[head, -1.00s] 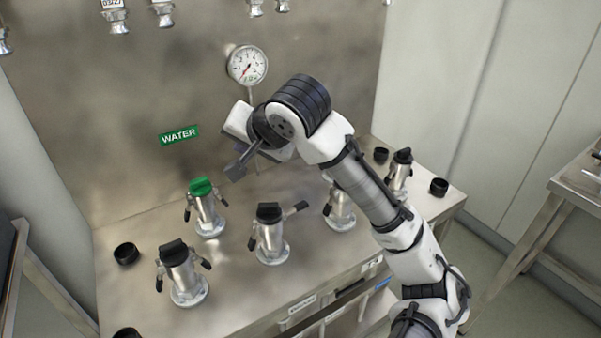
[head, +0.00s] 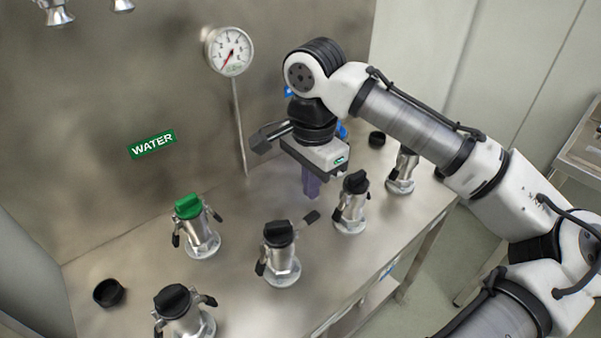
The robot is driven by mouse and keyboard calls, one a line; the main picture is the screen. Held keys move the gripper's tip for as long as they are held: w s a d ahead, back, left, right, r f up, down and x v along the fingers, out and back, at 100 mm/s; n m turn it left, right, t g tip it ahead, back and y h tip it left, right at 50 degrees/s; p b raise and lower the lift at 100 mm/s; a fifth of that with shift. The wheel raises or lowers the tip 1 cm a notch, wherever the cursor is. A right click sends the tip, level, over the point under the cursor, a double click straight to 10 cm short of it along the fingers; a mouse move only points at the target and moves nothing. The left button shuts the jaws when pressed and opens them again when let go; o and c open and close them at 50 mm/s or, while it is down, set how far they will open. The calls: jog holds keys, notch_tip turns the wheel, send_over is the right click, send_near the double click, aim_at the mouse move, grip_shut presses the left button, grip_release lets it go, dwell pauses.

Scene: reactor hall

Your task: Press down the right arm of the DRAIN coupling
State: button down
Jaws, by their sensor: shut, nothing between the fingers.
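Several metal couplings with caps stand on the steel bench; no DRAIN label is readable. The middle black-capped coupling (head: 281,262) has its right arm (head: 306,221) sticking out and up to the right, while its left arm (head: 261,266) hangs down. My gripper (head: 311,190) points down with its purple fingers shut and empty. In the picture its fingertips are above and just right of that raised arm, apart from it, and left of another black-capped coupling (head: 351,207). The height of the fingertips over the bench is hard to judge.
A green-capped coupling (head: 199,235) stands below the WATER sign (head: 152,144). Another black-capped coupling (head: 181,311) is at front left, and one (head: 403,171) at the right under my arm. A gauge (head: 229,51) with a thin stem is left of my gripper. A loose black cap (head: 108,293) lies left.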

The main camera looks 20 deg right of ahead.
aim_at(312, 216)
jog(key=shift+s+d+f+b, duration=0.1)
jog(key=shift+s+f+b, duration=0.05)
jog(key=shift+f+b, duration=0.35)
notch_tip(312, 216, down, 8)
jog(key=b, duration=0.8)
jog(key=shift+b, duration=0.35)
jog(key=shift+s+a+f, duration=0.1)
jog(key=shift+a+f, duration=0.15)
jog(key=shift+f, duration=0.35)
jog(key=shift+a+f, duration=0.25)
jog(key=shift+f, duration=0.35)
jog(key=shift+w+d+r+p, duration=0.2)
jog(key=shift+d+r+p, duration=0.4)
jog(key=shift+r+p, duration=0.1)
notch_tip(312, 216, up, 6)
jog(key=p, duration=0.5)
jog(key=shift+p, duration=0.3)
